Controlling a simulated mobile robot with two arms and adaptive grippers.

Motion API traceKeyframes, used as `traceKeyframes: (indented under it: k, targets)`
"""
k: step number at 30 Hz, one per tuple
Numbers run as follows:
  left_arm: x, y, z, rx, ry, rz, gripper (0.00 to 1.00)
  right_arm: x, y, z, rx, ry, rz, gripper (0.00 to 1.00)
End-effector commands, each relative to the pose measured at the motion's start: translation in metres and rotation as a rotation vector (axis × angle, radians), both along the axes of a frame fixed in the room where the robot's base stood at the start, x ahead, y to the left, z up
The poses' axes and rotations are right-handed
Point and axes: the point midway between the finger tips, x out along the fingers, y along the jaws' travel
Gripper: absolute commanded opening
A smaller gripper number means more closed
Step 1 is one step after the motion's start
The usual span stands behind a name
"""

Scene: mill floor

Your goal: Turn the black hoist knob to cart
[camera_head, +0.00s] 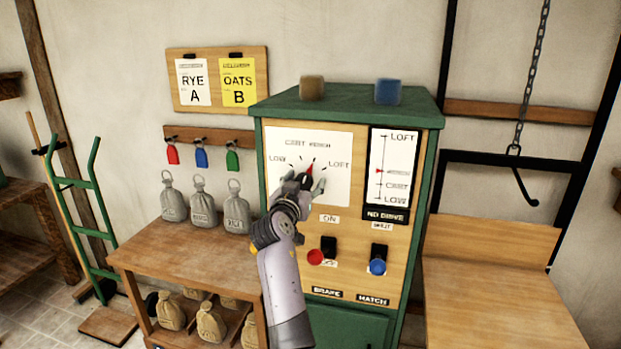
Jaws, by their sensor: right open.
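The green hoist cabinet (436,160) stands in the middle with a white dial plate (275,180) on its front. The dial is marked LOW, CART, a blurred word and LOFT. The hoist knob is mostly hidden by my gripper; its red pointer (310,169) points up and slightly right, toward the blurred word beside CART. My right gripper (309,182) is open at the knob, one finger on each side; I cannot tell if they touch it. My left gripper is not in view.
A height scale (394,150) has its red marker just above CART, over a NO DRIVE plate (385,215). Below the dial are a red knob (315,257) and a blue knob (377,267). A bench with weights (203,208) is left, a wooden table (490,300) right.

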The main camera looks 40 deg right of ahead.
Motion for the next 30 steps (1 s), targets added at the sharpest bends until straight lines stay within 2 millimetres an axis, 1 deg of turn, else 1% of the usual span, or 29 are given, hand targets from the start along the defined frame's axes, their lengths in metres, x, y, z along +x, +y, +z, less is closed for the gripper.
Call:
traceKeyframes:
  k: [9,20,30]
  targets:
    - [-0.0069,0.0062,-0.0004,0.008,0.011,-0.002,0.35,0.0003,0.0010,-0.0003,0.000,0.000,0.001,0.57]
    - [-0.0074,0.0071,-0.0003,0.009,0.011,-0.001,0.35,0.0002,0.0008,-0.0002,0.000,0.000,0.000,0.33]
    - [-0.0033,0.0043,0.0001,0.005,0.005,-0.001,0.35,0.0004,0.0010,0.0001,0.000,0.000,0.001,0.11]
